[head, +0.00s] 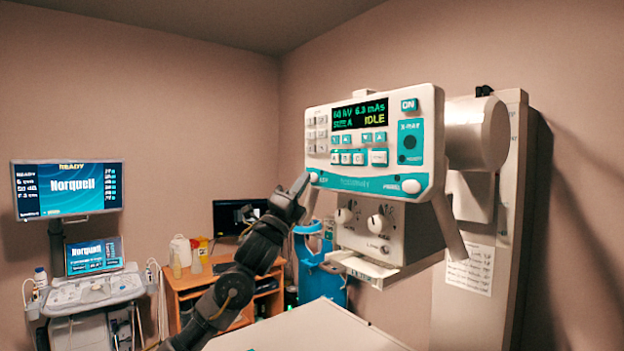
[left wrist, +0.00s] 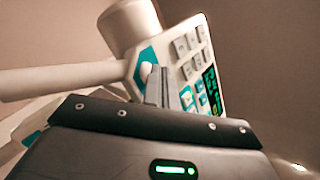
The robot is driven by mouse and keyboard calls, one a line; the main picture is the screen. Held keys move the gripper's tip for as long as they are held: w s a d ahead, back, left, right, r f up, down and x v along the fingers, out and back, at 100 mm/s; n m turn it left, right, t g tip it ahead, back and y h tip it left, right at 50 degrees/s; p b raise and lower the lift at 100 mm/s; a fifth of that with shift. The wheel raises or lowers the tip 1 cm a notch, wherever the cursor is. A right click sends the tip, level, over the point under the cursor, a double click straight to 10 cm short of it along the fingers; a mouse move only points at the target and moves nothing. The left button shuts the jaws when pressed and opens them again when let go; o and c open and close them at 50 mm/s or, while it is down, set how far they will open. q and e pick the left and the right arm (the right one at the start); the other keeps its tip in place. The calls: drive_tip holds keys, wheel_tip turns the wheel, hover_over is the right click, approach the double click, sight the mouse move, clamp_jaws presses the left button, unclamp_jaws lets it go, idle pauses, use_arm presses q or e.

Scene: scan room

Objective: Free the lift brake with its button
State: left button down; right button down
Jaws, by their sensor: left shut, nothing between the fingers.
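The white and teal control panel (head: 372,143) of the scan unit faces me, its display reading IDLE. A round pale button (head: 314,177) sits at its lower left corner and another round pale button (head: 411,186) at its lower right; their small labels are hard to read. My left gripper (head: 303,184) is shut and empty, its tip at the lower left corner, right by the left button. In the left wrist view the shut fingers (left wrist: 158,84) overlap the panel's teal corner (left wrist: 144,62); whether they touch the button I cannot tell. My right gripper is out of view.
Below the panel is a housing with two knobs (head: 378,223) and a ledge; bars run beside it. A white table top (head: 310,328) lies below. An ultrasound cart (head: 92,290) and a wooden desk (head: 190,284) stand at the left and back.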

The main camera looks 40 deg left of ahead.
use_arm(q)
drive_tip(key=shift+w, duration=0.2)
drive_tip(key=shift+s, duration=0.15)
idle(0.5)
drive_tip(key=shift+s+a+b, duration=0.15)
drive_tip(key=shift+s+b, duration=0.2)
drive_tip(key=shift+s, duration=0.3)
drive_tip(key=shift+s+a+b, duration=0.25)
drive_tip(key=shift+s+b, duration=0.1)
drive_tip(key=shift+s, duration=0.45)
drive_tip(key=shift+s+a+b, duration=0.2)
drive_tip(key=shift+s+b, duration=0.15)
drive_tip(key=shift+s, duration=0.4)
drive_tip(key=shift+s+a+b, duration=0.25)
drive_tip(key=shift+s+b, duration=0.1)
drive_tip(key=shift+s, duration=0.45)
